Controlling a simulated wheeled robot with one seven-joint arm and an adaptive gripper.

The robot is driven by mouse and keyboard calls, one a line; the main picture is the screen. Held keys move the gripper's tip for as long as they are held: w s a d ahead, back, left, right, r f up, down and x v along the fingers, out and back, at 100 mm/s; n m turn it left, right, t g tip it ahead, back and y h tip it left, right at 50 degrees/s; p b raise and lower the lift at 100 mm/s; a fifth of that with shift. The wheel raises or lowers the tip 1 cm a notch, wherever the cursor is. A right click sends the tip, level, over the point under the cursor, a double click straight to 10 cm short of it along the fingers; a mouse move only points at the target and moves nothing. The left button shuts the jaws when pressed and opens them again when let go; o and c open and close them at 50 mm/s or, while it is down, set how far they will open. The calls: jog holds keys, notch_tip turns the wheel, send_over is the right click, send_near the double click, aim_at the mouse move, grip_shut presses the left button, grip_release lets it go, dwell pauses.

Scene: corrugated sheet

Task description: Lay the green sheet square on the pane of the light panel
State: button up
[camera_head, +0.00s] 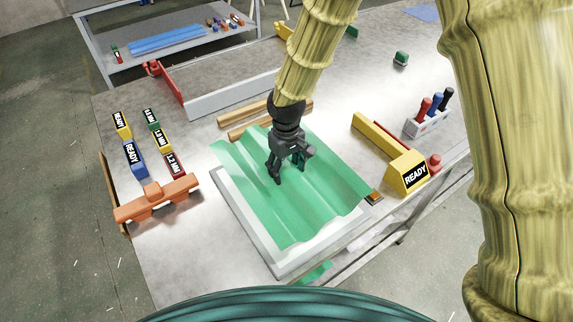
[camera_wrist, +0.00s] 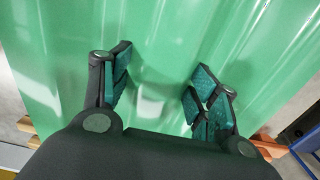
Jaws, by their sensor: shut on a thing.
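The green corrugated sheet (camera_head: 325,200) lies over or just above the light panel (camera_head: 236,222), a pale framed slab on the bench. Its far left corner reaches past the panel's frame, and a strip of white pane (camera_head: 296,258) shows along the near edge. I cannot tell whether the sheet touches the pane. My gripper (camera_head: 287,178) is over the sheet's middle and shut on it, apparently at a ridge. In the wrist view the sheet (camera_wrist: 150,40) fills most of the picture between and beyond my fingers (camera_wrist: 160,100); the pinched part is hard to make out.
Wooden strips (camera_head: 245,118) lie behind the panel. A yellow stop with a READY block (camera_head: 407,172) stands at right, near a screwdriver holder (camera_head: 428,122). An orange clamp-like piece (camera_head: 157,198) and labelled blocks (camera_head: 134,160) are at left. A grey rail (camera_head: 235,97) stands behind.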

jog(key=shift+w+f, duration=0.1)
jog(key=shift+f, duration=0.35)
jog(key=shift+s+f+b, duration=0.25)
jog(key=shift+f+b, duration=0.15)
jog(key=shift+f, duration=0.05)
jog(key=shift+w+f, duration=0.15)
jog(key=shift+f, duration=0.4)
jog(key=shift+f+b, duration=0.85)
jog(key=shift+f, duration=1.05)
jog(key=o, duration=1.5)
jog(key=shift+o, duration=0.2)
